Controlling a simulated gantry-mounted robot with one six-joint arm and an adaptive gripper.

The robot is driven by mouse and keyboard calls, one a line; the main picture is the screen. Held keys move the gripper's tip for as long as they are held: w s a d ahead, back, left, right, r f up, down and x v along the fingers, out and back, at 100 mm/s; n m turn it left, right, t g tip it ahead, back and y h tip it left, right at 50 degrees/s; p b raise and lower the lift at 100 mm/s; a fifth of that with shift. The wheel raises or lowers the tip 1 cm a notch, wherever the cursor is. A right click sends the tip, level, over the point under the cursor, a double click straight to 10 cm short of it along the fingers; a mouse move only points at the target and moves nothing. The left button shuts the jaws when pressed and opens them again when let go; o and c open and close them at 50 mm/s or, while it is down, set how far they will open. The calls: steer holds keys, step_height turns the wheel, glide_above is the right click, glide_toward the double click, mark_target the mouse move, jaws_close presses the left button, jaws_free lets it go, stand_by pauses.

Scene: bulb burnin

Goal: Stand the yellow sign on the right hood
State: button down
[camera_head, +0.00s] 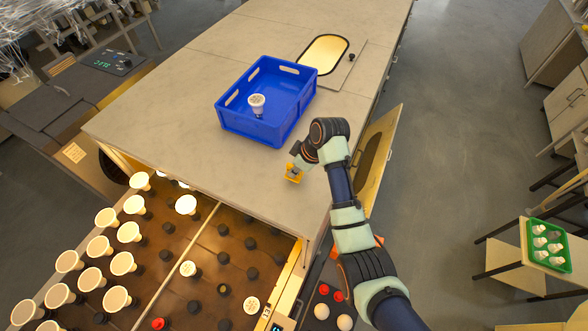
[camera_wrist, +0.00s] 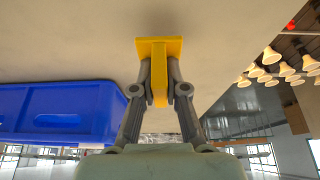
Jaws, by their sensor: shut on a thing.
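The yellow sign (camera_wrist: 160,82) is between the two fingers of my gripper (camera_wrist: 160,92) in the wrist view. It has a flat wide foot at its far end and a narrow upright part, which the fingers grip. In the head view the sign (camera_head: 293,174) is small and partly hidden by my gripper (camera_head: 296,167). It is over the near right part of the grey-beige top (camera_head: 262,188), which I take for the hood, close to its right edge. I cannot tell whether its foot touches the surface.
A blue crate (camera_head: 232,121) with a white bulb (camera_head: 257,101) inside stands behind and left of my gripper. Lit bulbs (camera_head: 123,263) and dark sockets fill the bay in front. An open panel (camera_head: 379,150) hangs at the right edge. The top's left part is clear.

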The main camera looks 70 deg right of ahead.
steer(key=shift+f, duration=1.4)
steer(key=shift+f, duration=0.2)
steer(key=c, duration=1.2)
jaws_free()
steer(key=v, duration=1.2)
steer(key=shift+r, duration=0.25)
